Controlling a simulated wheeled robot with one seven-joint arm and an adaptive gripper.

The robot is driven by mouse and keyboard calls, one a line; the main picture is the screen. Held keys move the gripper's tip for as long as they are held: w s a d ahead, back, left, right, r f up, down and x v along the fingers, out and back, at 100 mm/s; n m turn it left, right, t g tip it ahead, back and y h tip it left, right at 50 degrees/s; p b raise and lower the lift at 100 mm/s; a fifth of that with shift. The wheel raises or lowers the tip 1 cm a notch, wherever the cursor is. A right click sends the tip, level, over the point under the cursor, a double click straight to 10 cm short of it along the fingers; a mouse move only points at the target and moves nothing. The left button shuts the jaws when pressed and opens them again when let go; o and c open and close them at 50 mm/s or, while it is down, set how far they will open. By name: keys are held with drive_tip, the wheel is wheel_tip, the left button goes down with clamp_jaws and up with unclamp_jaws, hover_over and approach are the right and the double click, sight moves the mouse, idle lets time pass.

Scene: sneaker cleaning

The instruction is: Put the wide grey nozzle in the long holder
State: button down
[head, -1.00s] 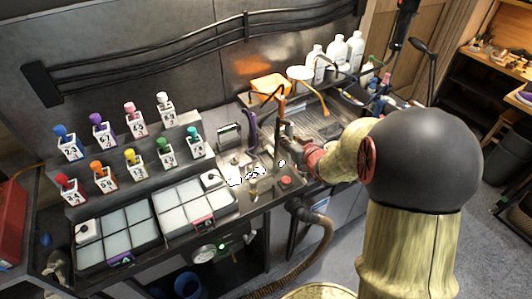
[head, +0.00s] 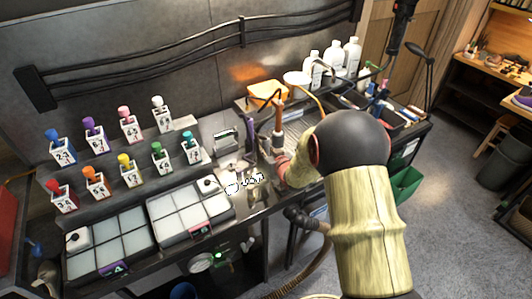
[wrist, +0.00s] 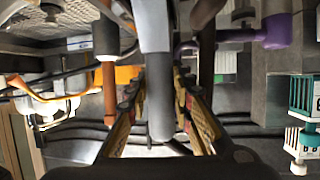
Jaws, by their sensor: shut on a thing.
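A long, smooth grey piece, seemingly the wide grey nozzle (wrist: 154,50), runs down from the top of the wrist view between the fingers of my gripper (wrist: 160,82). My gripper is shut on it. In the head view my gripper (head: 274,152) is over the counter, partly hidden by my arm, and the grey piece cannot be made out there. A brown-orange upright handle (wrist: 106,45) stands on one side of the fingers and a purple one (wrist: 277,32) on the other. I cannot tell which part is the long holder.
Colourful capped bottles (head: 97,180) stand on steps at the left, with two trays of pale pads (head: 185,209) in front. White bottles (head: 333,55) and an orange cloth (head: 268,89) are at the back. A small metal rack (head: 226,138) stands left of the purple handle (head: 250,132).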

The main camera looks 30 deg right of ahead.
drive_tip(key=shift+f, duration=0.1)
drive_tip(key=c, duration=2)
unclamp_jaws()
drive_tip(key=shift+f, duration=0.15)
drive_tip(key=shift+c, duration=0.2)
drive_tip(key=o, duration=0.4)
drive_tip(key=shift+o, duration=0.4)
drive_tip(key=shift+r, duration=0.25)
